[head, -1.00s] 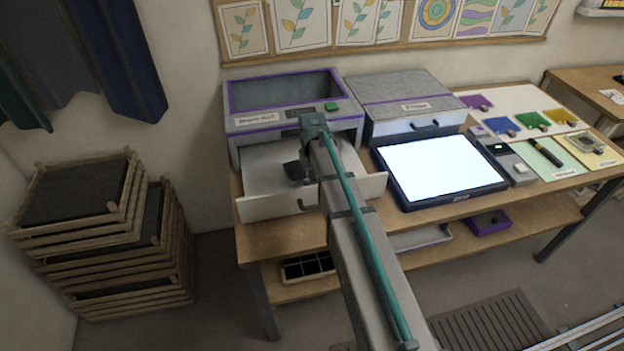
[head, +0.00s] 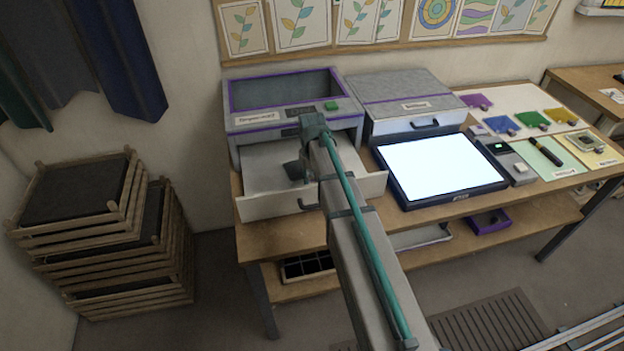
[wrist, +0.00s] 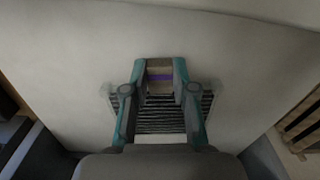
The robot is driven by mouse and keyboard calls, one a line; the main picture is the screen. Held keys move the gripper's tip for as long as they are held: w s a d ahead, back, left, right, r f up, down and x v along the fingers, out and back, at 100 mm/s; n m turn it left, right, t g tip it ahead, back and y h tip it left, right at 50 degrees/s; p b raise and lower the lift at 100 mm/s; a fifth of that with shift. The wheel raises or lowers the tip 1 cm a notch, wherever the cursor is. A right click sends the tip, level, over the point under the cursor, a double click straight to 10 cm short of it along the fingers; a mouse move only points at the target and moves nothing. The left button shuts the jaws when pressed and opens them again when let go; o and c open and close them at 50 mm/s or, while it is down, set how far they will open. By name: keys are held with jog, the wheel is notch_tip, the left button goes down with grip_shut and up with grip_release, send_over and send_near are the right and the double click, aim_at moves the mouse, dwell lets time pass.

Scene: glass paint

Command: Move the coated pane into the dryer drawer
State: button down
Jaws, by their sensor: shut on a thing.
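The dryer (head: 238,125) is a grey box with purple trim, a dark window and a green button, at the left of the bench. Its pale drawer (head: 278,206) is pulled open. My gripper (head: 295,172) is inside the drawer area, partly hidden by my arm. In the wrist view my gripper (wrist: 160,68) has teal fingers closed on a small piece with a purple band, which I take for part of the pane (wrist: 160,77). Faint clear edges show beside the fingers, above a dark striped patch. The pane's outline and its contact with the drawer floor are unclear.
A closed grey cabinet (head: 408,100) stands right of the dryer. In front of it lies a lit white panel (head: 440,165). Colour samples and small tools are further right. Stacked wooden racks (head: 100,240) stand on the floor at the left.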

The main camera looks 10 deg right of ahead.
jog(key=c, duration=0.8)
grip_release()
jog(key=shift+f, duration=0.1)
jog(key=shift+c, duration=0.2)
